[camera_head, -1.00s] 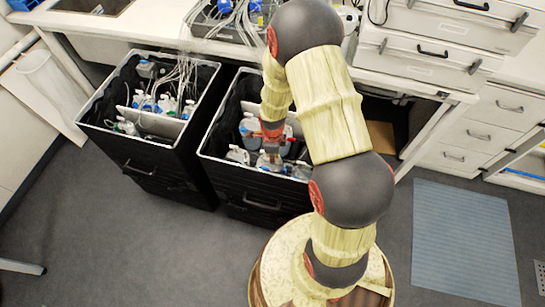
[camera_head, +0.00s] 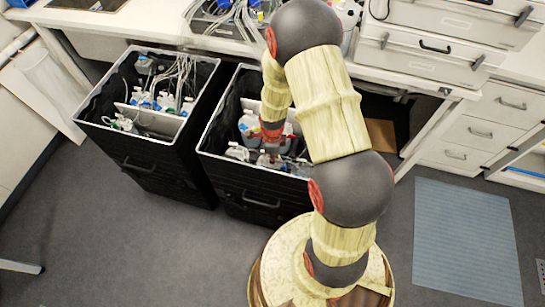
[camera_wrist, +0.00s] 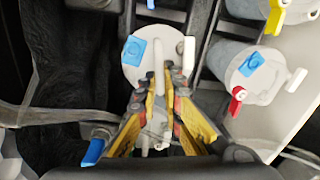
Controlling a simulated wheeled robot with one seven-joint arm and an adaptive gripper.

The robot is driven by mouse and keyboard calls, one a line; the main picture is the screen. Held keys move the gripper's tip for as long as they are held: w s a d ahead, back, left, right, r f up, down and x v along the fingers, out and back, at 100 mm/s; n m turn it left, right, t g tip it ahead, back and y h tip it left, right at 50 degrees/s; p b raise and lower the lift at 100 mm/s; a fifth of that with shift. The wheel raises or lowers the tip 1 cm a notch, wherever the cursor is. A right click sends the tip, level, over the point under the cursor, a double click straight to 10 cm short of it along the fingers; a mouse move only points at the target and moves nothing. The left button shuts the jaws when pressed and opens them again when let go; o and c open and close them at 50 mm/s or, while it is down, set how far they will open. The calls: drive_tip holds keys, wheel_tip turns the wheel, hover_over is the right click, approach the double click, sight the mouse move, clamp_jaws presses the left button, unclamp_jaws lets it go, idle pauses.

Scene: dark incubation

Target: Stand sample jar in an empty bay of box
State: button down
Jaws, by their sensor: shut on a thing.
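My gripper (camera_head: 271,150) reaches down into the right black box (camera_head: 262,183). In the head view this sample jar (camera_head: 267,161) shows just under the fingers, low among other jars near the box's front wall. I cannot tell whether its base touches the box floor. A white-lidded jar with a blue label (camera_wrist: 134,52) stands just beyond the fingertips in the wrist view.
Another jar with a blue label and red valve (camera_wrist: 246,75) stands to the right in the wrist view. A white jar (camera_head: 237,152) is at the box's front left. The left black box (camera_head: 150,165) holds several bottles and tubes. The bench edge (camera_head: 150,37) is behind.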

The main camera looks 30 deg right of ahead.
drive_tip(key=shift+f+b, duration=0.3)
drive_tip(key=shift+f, duration=0.1)
drive_tip(key=shift+s+a+f, duration=0.1)
drive_tip(key=shift+s+f, duration=0.1)
drive_tip(key=shift+f, duration=0.2)
drive_tip(key=c, duration=2.2)
unclamp_jaws()
drive_tip(key=shift+w+f, duration=0.1)
drive_tip(key=shift+c, duration=0.2)
drive_tip(key=o, duration=0.4)
drive_tip(key=shift+c, duration=0.2)
drive_tip(key=shift+w+r, duration=0.1)
drive_tip(key=shift+r, duration=0.1)
drive_tip(key=shift+r, duration=0.1)
drive_tip(key=shift+r+p, duration=2.75)
drive_tip(key=shift+r, duration=1.7)
